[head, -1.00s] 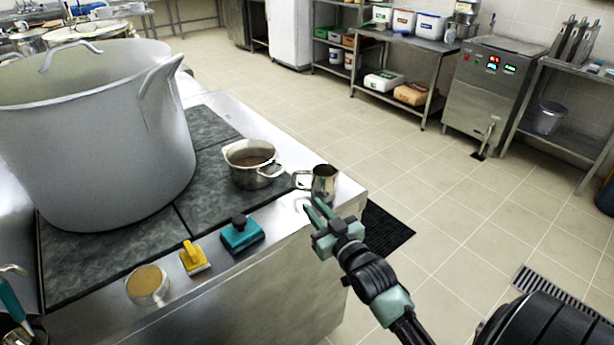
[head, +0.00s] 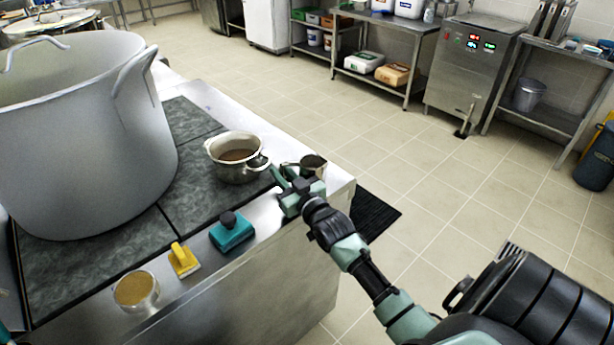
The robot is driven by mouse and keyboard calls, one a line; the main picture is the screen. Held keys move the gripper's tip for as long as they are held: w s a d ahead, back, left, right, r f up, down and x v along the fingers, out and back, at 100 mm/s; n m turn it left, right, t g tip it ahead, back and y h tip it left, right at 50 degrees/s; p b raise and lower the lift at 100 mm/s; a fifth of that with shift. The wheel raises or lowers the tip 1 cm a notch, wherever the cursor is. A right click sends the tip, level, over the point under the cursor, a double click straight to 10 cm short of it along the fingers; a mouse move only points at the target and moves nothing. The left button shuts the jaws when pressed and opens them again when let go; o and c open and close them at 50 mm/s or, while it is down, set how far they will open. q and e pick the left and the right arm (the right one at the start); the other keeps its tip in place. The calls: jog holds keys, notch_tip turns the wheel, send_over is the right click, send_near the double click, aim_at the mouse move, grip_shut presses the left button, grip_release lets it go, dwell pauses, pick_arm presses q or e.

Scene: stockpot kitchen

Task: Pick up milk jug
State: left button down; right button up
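The milk jug (head: 314,163) is a small steel jug on the right end of the stove's steel edge in the head view. It stands behind my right gripper, which hides most of its body and its handle; mainly the rim and dark opening show. My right gripper (head: 279,176) is at the jug's near left side, over the counter edge, its green fingers pointing up and left. Whether the fingers touch the jug or enclose its handle is hidden.
A small pot (head: 236,160) of brown liquid stands close left of the gripper. A large stockpot (head: 90,140) fills the left. A teal scrubber (head: 231,233), a yellow scrubber (head: 183,260) and a round tin (head: 136,290) line the front edge.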

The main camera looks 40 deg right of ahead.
grip_shut()
dwell(1.4)
